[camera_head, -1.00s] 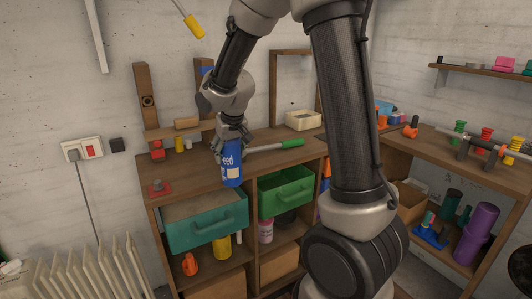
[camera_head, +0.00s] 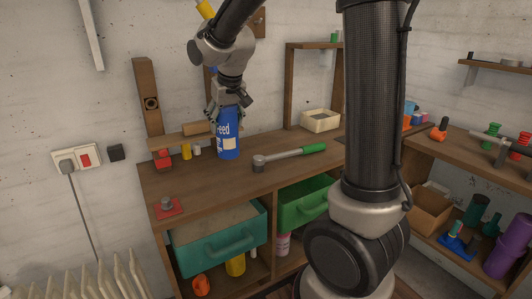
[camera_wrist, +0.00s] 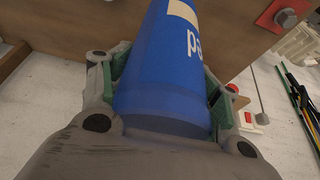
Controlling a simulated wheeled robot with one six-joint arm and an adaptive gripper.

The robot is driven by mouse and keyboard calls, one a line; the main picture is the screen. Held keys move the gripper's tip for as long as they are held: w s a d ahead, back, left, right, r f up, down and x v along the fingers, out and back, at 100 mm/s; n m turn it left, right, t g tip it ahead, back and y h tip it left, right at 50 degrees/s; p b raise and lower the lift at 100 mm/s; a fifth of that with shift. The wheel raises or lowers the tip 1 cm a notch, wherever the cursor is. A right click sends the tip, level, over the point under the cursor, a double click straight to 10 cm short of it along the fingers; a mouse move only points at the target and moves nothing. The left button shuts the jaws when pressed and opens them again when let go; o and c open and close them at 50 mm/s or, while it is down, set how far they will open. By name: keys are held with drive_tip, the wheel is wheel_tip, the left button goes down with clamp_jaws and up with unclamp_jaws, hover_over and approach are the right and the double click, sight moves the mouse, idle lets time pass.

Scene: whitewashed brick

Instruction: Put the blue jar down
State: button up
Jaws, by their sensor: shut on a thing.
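In the wrist view the blue jar (camera_wrist: 168,75) fills the middle between the green-padded fingers of my gripper (camera_wrist: 165,95). The jar's top end is hidden by the gripper.
A hammer with a green handle (camera_head: 300,153) lies right of the jar. A red plate with a bolt (camera_head: 167,207) sits at the front left. Small red, yellow and white items (camera_head: 186,151) stand behind left. A cream box (camera_head: 320,121) is at the back. Teal drawer (camera_head: 215,240) stands open below.

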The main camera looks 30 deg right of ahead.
sight(227, 148)
wheel_tip(227, 148, down, 9)
drive_tip(key=shift+f, duration=0.1)
idle(0.3)
drive_tip(key=shift+f, duration=0.15)
drive_tip(key=o, duration=1.5)
